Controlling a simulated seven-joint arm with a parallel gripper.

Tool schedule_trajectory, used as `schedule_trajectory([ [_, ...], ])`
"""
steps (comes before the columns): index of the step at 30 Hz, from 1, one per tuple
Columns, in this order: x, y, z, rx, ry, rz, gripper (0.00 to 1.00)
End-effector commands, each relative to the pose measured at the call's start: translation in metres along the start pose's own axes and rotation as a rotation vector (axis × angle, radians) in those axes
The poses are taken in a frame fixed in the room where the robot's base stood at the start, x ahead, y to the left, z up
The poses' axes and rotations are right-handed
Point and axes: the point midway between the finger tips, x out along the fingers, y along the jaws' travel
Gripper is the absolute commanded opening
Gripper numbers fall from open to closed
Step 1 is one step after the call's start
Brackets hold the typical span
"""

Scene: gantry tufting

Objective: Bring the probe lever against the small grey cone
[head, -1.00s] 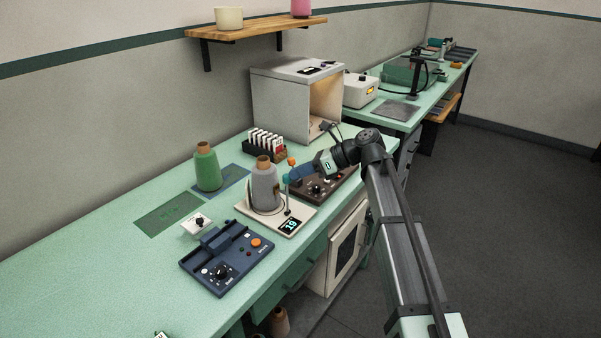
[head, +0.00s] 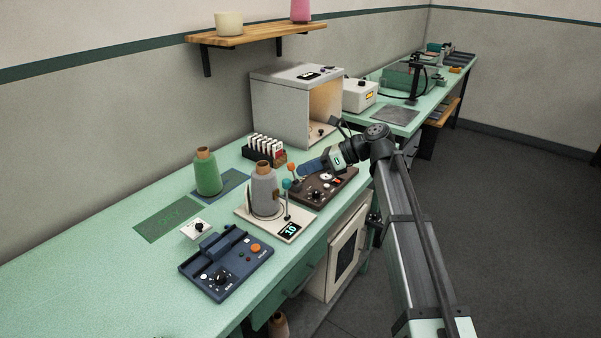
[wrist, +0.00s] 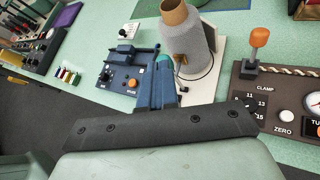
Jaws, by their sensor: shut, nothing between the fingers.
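The small grey cone (head: 264,190) stands upright on a cream base (head: 246,220) with a lit display (head: 290,231). It also shows in the wrist view (wrist: 186,45). The probe lever (head: 287,205), a thin rod with a teal knob (head: 287,184), stands on that base just right of the cone. A brown patch shows on the cone's side near the lever; I cannot tell whether they touch. My gripper (head: 301,171) is shut and empty, right of the teal knob and apart from it in the head view. In the wrist view its blue fingers (wrist: 158,82) partly hide the lever.
A brown panel (head: 335,188) with an orange-knobbed lever (head: 293,166) lies under my gripper. A blue control box (head: 235,275) is in front left of the base. A green cone (head: 207,172), a card rack (head: 262,152) and a white cabinet (head: 285,105) stand behind.

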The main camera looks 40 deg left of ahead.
Motion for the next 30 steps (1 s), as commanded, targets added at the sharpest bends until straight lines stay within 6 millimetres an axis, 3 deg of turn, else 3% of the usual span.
schedule_trajectory([
  [9,-0.064,-0.002,0.006,0.000,-0.001,-0.003,0.00],
  [15,-0.095,-0.001,0.009,0.000,-0.001,-0.002,0.00],
  [21,-0.111,-0.001,0.010,0.000,0.000,-0.001,0.00],
  [30,-0.115,-0.001,0.010,-0.023,0.000,0.000,0.00],
])
